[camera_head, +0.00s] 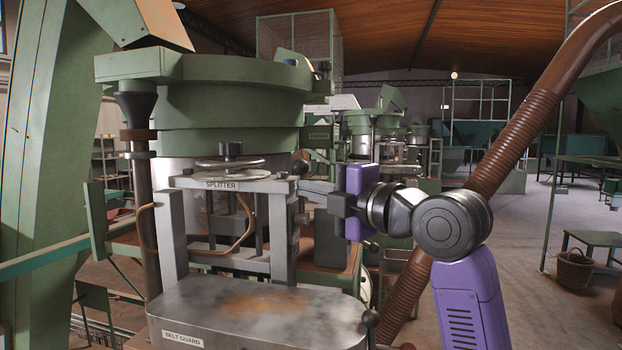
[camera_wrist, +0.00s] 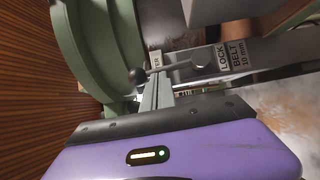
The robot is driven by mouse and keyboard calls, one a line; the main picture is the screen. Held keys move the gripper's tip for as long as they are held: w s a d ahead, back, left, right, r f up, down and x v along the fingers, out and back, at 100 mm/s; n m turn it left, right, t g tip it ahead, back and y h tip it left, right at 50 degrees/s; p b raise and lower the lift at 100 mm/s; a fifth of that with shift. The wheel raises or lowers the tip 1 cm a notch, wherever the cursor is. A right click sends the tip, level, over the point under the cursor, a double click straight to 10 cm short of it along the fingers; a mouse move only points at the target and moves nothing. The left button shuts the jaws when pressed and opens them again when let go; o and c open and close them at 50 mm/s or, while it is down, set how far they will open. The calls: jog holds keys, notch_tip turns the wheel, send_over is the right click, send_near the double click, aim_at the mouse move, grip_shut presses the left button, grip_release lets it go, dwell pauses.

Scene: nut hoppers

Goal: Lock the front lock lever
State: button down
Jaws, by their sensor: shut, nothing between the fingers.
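A lever with a dark ball knob (camera_head: 300,168) sits at the right end of the grey crossbar marked SPLITTER (camera_head: 222,185).
A green round hopper bowl (camera_head: 235,105) overhangs the crossbar. The metal belt guard box (camera_head: 255,305) lies below, with another dark knob (camera_head: 371,318) at its right corner. A brown ribbed hose (camera_head: 500,140) slants behind my arm. Open floor lies at the right.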

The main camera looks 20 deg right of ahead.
jog(key=w+d+m+g+p, duration=0.1)
jog(key=m+p, duration=0.1)
jog(key=w+d+m+g+p, duration=0.1)
jog(key=w+g+p, duration=0.1)
jog(key=shift+d+r+m+p, duration=0.1)
jog(key=shift+r+m+p, duration=0.2)
jog(key=shift+r+m, duration=0.1)
jog(key=shift+w, duration=0.1)
dwell(0.6)
